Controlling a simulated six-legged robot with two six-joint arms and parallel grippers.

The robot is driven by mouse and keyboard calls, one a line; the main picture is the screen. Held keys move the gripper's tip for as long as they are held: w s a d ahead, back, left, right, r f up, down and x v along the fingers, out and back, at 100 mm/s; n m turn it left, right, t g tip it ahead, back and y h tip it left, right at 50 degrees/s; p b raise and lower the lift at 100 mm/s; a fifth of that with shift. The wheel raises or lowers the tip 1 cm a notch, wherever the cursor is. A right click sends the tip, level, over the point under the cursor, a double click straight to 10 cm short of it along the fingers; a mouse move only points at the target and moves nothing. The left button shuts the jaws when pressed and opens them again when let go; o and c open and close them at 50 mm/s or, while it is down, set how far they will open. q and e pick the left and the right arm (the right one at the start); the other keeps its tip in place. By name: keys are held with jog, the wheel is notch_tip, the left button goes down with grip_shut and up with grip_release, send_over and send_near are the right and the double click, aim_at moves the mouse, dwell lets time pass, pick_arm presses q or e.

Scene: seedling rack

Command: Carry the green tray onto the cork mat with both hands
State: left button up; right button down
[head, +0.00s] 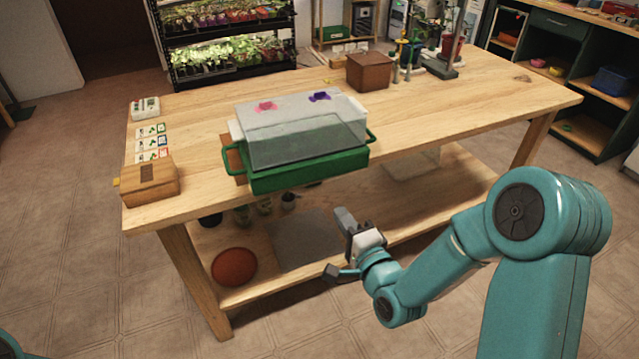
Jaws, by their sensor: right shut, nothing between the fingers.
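The green tray (312,171) sits at the table's front edge, with a green handle at each end. A clear cover and a pale box shape with pink and purple marks show above it. A brown flat patch (234,163), likely the cork mat, shows at the tray's left end; the tray hides the rest, so I cannot tell how far it reaches under. My right gripper (338,244) is shut and empty, in front of and below the tray, apart from it. My left gripper is out of view.
On the wooden table (470,100), a cardboard-coloured box (150,184), cards (152,143) and a white device (145,107) stand left. A brown box (368,72) and plants stand behind. The lower shelf holds a red-brown round object (234,267). The table's right half is mostly clear.

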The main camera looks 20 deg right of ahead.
aim_at(314, 177)
jog(key=w, duration=0.8)
jog(key=w+p, duration=0.1)
jog(key=w, duration=0.3)
jog(key=shift+a, duration=0.25)
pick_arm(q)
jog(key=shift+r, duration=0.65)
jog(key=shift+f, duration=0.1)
pick_arm(e)
jog(key=shift+f, duration=0.1)
jog(key=shift+w+f+b, duration=0.1)
jog(key=shift+w+b, duration=0.25)
jog(key=shift+b, duration=0.05)
jog(key=w+b, duration=0.5)
jog(key=w, duration=0.2)
jog(key=shift+w+a, duration=0.15)
jog(key=shift+w, duration=0.25)
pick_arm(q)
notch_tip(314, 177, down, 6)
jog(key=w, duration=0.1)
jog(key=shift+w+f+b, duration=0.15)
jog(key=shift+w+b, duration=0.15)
pick_arm(e)
jog(key=shift+w, duration=0.35)
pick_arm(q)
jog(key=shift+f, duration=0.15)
pick_arm(e)
jog(key=shift+s, duration=0.15)
